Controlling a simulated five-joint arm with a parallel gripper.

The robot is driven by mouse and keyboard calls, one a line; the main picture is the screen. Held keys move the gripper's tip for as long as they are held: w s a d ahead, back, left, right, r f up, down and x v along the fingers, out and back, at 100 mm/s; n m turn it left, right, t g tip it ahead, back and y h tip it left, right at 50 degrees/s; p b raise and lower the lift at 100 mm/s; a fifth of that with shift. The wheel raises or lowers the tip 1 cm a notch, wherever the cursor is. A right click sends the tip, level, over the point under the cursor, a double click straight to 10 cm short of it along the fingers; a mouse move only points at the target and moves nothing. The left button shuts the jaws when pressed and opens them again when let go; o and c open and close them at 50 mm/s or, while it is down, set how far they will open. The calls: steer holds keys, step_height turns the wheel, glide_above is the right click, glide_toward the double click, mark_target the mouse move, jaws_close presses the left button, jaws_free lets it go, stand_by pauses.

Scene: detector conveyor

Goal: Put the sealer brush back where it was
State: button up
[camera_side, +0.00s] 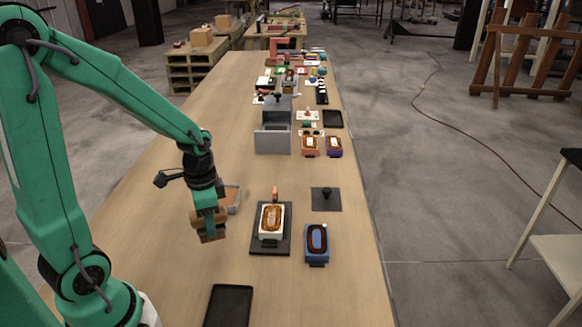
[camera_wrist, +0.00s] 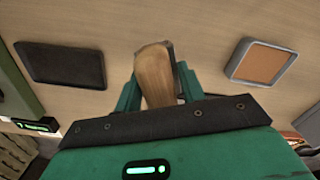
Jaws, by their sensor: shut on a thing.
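My gripper (camera_side: 207,208) is shut on the sealer brush (camera_side: 211,233) and holds it above the table, left of the white item. In the wrist view the brush's pale wooden handle (camera_wrist: 155,78) lies between the jaws of my gripper (camera_wrist: 157,90). The bristle end is hard to make out. A shallow grey tray with a brown inside (camera_side: 236,209) sits just behind and right of my gripper in the side view, partly hidden by it. It also shows at upper right in the wrist view (camera_wrist: 238,68). The brush is apart from it.
An empty-looking black tray (camera_side: 229,306) lies at the table's front; it is at left in the wrist view (camera_wrist: 62,66). A white brown-topped item (camera_side: 272,221) stands on a dark plate, with a blue item (camera_side: 317,241) to its right. The table's left side is bare.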

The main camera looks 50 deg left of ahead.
steer(key=shift+w+a+f, duration=0.15)
steer(key=shift+a+f, duration=0.2)
steer(key=shift+a, duration=0.2)
steer(key=shift+w+a+f, duration=0.15)
steer(key=shift+a+f, duration=0.15)
steer(key=shift+a, duration=0.25)
steer(key=shift+f, duration=2)
steer(key=shift+f, duration=0.15)
steer(key=o, duration=0.9)
steer(key=shift+r, duration=6.2)
